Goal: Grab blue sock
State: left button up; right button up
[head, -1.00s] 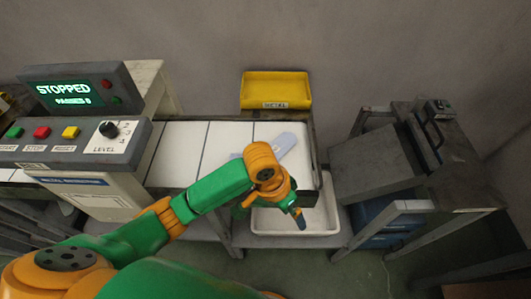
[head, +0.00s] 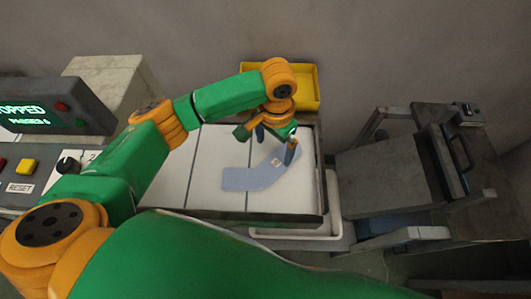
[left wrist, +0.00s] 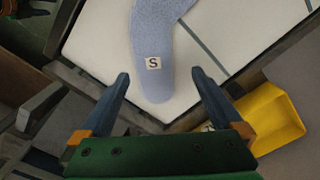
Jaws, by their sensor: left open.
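The blue sock (head: 250,178) lies flat and bent on the white belt (head: 207,160), near its right end. In the left wrist view the sock (left wrist: 157,75) has a small tag with an S, and its end reaches down between my fingers. My left gripper (head: 272,142) is open above the tagged end of the sock, with its fingers on either side of it. The left wrist view shows the gripper (left wrist: 161,88) open and empty. I cannot tell the exact height above the belt. My right gripper is not in view.
A yellow bin (head: 309,88) stands behind the belt's right end. A control panel (head: 30,170) with a display is at the left.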

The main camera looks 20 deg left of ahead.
aim_at(274, 165)
pick_arm(q)
jog(key=f, duration=0.1)
jog(key=s+f, duration=0.1)
jog(key=f, duration=0.3)
jog(key=shift+s+d+f, duration=0.15)
jog(key=shift+s+d, duration=0.1)
jog(key=shift+s, duration=0.1)
jog(key=shift+w+f, duration=0.15)
jog(key=shift+w, duration=0.1)
jog(key=shift+s, duration=0.15)
jog(key=c, duration=1.2)
jog(key=shift+r, duration=0.2)
